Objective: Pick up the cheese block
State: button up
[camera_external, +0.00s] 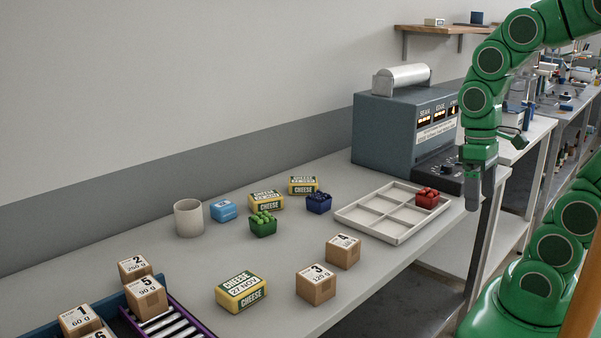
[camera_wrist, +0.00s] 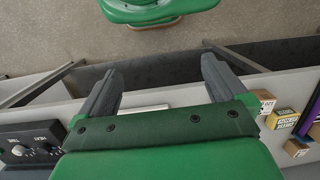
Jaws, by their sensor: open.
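Three yellow and green cheese blocks lie on the grey table. One cheese block (camera_external: 241,293) is near the front, beside the conveyor. A second cheese block (camera_external: 266,202) and a third cheese block (camera_external: 303,186) lie farther back, near the wall. My gripper (camera_external: 476,190) points down at the right edge of the table, past the sectioned tray and far from all the cheese blocks. In the wrist view my gripper (camera_wrist: 160,72) has its two fingers spread wide with nothing between them. A cheese block (camera_wrist: 283,119) shows at the right edge there.
A sectioned white tray (camera_external: 352,216) holds a red punnet (camera_external: 427,198). Beyond it stands a grey-blue machine (camera_external: 385,133). Numbered cartons (camera_external: 316,287), a green punnet (camera_external: 263,227), a blue punnet (camera_external: 319,204), a blue box (camera_external: 223,211) and a white cup (camera_external: 188,219) stand around the cheese.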

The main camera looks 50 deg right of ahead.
jog(key=w+a+f+m+y, duration=0.2)
jog(key=w+a+m+y, duration=0.2)
jog(key=w+a, duration=0.7)
jog(key=w+a+f+m+y, duration=0.1)
jog(key=w+a+m+y, duration=0.5)
jog(key=a, duration=0.9)
jog(key=m+t+y, duration=0.2)
jog(key=m, duration=0.6)
send_near(241, 284)
jog(key=shift+s+a, duration=0.1)
jog(key=shift+a, duration=0.9)
jog(key=shift+w+a+f, duration=0.15)
jog(key=shift+w+f, duration=0.05)
jog(key=shift+f, duration=0.2)
jog(key=shift+f+x, duration=0.1)
jog(key=shift+x, duration=1.8)
jog(key=shift+f+x, duration=0.15)
jog(key=shift+x, duration=1.8)
jog(key=c, duration=1.2)
jog(key=shift+r, duration=0.15)
jog(key=shift+c, duration=0.2)
